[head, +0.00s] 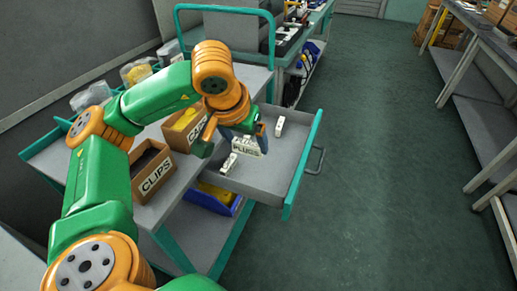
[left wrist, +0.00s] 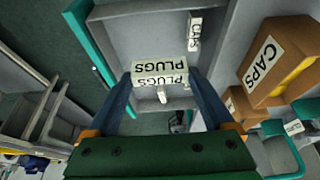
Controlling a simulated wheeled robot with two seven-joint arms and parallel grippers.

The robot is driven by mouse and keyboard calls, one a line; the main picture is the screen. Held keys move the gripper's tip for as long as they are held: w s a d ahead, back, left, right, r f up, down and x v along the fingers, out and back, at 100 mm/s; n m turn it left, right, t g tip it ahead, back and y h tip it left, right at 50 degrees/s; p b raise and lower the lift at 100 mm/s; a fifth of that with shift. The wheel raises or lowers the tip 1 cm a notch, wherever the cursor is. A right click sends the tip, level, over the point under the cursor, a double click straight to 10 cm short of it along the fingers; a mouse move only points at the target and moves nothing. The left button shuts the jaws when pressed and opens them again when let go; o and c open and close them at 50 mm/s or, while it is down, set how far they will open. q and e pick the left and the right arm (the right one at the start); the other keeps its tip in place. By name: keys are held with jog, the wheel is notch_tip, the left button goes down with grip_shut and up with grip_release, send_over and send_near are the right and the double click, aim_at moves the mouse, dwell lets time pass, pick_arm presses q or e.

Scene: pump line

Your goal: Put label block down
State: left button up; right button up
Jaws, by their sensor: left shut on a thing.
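My left gripper (head: 248,138) is over the open drawer and shut on a white label block (head: 247,150) lettered PLUGS. In the left wrist view the PLUGS block (left wrist: 160,72) sits between the two blue fingertips. The grey drawer (head: 265,181) has a teal front. Two other white label blocks lie in it: one (head: 280,126) towards the back and one (head: 229,163) left of the held block. Whether the held block touches the drawer floor is unclear. My right gripper is out of view.
A CLIPS bin (head: 152,173) and a CAPS bin (head: 184,129) stand on the cart top beside the drawer. A blue bin (head: 216,203) sits on the shelf below. Open floor lies to the right.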

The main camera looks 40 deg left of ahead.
pick_arm(q)
jog(key=w+a+f, duration=0.2)
jog(key=w+f, duration=0.1)
jog(key=w, duration=0.2)
jog(key=shift+w+f, duration=0.15)
jog(key=w+f, duration=0.1)
jog(key=f, duration=0.1)
jog(key=w+a+f, duration=0.1)
jog(key=w+f, duration=0.1)
jog(key=shift+w+a, duration=0.1)
jog(key=f, duration=0.3)
jog(key=shift+w+a+f+p, duration=0.15)
jog(key=shift+w+f+p, duration=0.05)
jog(key=shift+f+p, duration=0.15)
jog(key=shift+f, duration=0.1)
jog(key=o, duration=1.1)
jog(key=shift+r, duration=0.35)
jog(key=v, duration=1.1)
jog(key=shift+s+r, duration=0.2)
jog(key=shift+r, duration=0.1)
